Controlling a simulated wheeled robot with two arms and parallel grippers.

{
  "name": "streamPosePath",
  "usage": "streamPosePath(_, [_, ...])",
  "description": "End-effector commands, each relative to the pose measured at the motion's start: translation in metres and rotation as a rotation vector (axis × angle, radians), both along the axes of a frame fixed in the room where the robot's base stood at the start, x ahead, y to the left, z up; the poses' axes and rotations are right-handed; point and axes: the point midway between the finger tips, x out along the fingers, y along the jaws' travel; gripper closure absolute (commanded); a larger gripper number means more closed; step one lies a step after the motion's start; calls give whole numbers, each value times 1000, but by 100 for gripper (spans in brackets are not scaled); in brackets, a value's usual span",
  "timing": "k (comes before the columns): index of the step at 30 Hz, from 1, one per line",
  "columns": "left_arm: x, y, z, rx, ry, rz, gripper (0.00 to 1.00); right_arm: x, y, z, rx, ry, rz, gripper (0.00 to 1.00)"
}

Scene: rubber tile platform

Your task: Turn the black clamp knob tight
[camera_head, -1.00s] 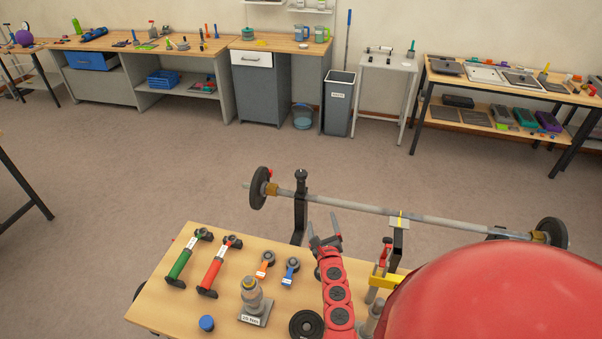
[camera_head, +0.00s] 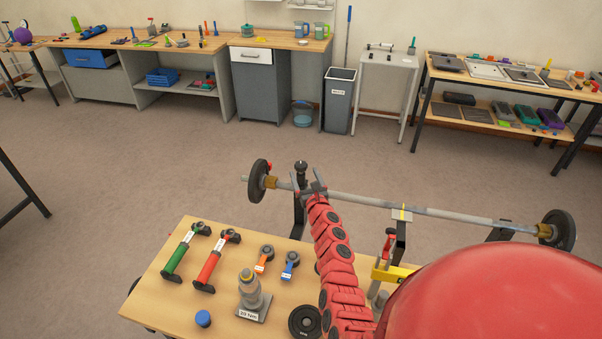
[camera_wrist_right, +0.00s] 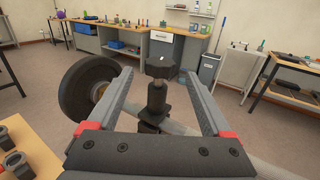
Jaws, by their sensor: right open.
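The black clamp knob (camera_head: 301,166) sits upright on top of a black post at the left part of the barbell bar (camera_head: 370,207). In the right wrist view the knob (camera_wrist_right: 162,66) shows dark and faceted on a threaded stem, with the clamp and bar below it. My right gripper (camera_head: 307,184) is open and empty at the post, just below the knob in the head view. In the wrist view its two fingers (camera_wrist_right: 157,76) flank the knob left and right, with gaps on both sides. I cannot tell if the tips reach past it. My left gripper is out of view.
A weight plate (camera_head: 259,181) hangs on the bar close left of the gripper. The near table (camera_head: 215,310) holds green and red handled tools, small orange and blue tools and a grey weight-like fixture (camera_head: 251,297). A yellow clamp (camera_head: 392,274) stands right of my arm. Open floor lies beyond.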

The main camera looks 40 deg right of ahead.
Motion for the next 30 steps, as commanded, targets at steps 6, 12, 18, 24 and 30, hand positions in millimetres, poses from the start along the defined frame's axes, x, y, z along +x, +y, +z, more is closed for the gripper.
streamPosePath(6, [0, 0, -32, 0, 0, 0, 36, 31, -10, -6, -3, 0, 4, 16])
streamPosePath(12, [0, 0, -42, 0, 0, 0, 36, 45, -15, -3, -1, 0, 3, 16])
streamPosePath(18, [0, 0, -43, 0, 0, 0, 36, 47, -16, -1, 0, 1, 1, 16])
streamPosePath(24, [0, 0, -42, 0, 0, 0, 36, 47, -16, -1, 0, 1, 1, 25])
streamPosePath(30, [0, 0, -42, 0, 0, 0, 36, 47, -16, -1, 0, 1, 1, 61])
